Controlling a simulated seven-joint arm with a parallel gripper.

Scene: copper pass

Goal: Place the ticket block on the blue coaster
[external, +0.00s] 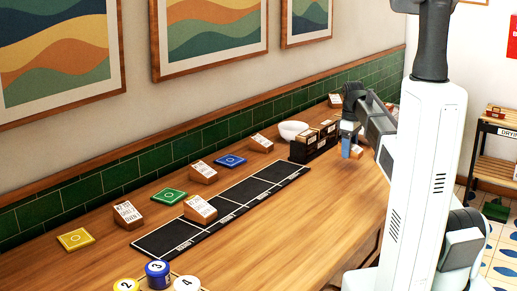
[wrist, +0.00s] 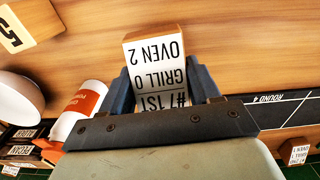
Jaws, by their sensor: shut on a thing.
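The ticket block (wrist: 155,58) is a wooden block with a white printed face reading "GRILL" and "OVEN 2". My gripper (wrist: 162,84) is shut on it, with one finger on each side. In the external view my gripper (external: 349,143) is over the right part of the counter, right of the black rack, and a brown edge of the block (external: 356,152) shows beside the fingers. The blue coaster (external: 230,160) lies flat and bare near the green tiles, well to the left of my gripper. It does not show in the wrist view.
A black rack (external: 322,142) and white bowl (external: 292,130) stand between my gripper and the blue coaster. Other ticket blocks (external: 203,172), a green coaster (external: 168,197) and a yellow coaster (external: 75,239) lie along the wall. A black mat (external: 235,197) and numbered pots (external: 157,274) are in front.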

